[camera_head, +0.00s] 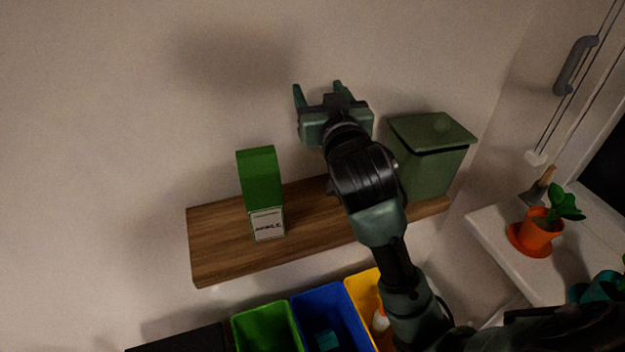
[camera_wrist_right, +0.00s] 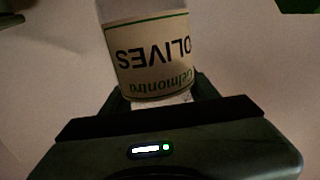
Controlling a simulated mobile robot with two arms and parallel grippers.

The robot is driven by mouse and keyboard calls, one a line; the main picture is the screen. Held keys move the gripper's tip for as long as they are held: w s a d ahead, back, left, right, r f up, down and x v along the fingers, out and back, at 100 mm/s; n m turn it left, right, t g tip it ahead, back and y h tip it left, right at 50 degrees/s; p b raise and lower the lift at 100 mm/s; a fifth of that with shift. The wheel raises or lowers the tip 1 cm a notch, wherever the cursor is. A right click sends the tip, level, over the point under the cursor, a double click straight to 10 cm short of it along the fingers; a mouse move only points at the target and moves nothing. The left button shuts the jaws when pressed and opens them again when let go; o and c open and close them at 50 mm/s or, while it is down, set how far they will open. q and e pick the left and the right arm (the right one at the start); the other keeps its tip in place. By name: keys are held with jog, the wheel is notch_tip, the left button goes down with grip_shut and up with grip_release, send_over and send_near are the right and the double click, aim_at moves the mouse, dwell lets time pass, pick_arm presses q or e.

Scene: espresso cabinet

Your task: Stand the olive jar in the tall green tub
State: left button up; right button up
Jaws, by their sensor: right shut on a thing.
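The olive jar (camera_wrist_right: 150,55) shows in the right wrist view, with a cream label whose word OLIVES appears upside down. My right gripper (camera_head: 319,90) is shut on it, and the jar sits between the fingers in the wrist view (camera_wrist_right: 160,90). In the head view the gripper is raised above the wooden shelf, near the wall; the jar is hidden there. A green tub (camera_head: 265,328) stands low at the bottom, left of a blue tub (camera_head: 332,315); its full height is cut off. My left gripper is not in view.
The wooden shelf (camera_head: 220,240) holds a green carton (camera_head: 260,180) and a dark green lidded bin (camera_head: 433,165). A yellow tub (camera_head: 361,290) stands right of the blue one, partly behind my arm. An orange plant pot (camera_head: 537,235) is on the right sill.

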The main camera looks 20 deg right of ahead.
jog(key=f+b, duration=0.1)
jog(key=f, duration=1.6)
jog(key=shift+s+f, duration=0.2)
jog(key=shift+f, duration=0.2)
jog(key=o, duration=1.6)
jog(key=shift+c, duration=0.2)
jog(key=shift+r, duration=0.1)
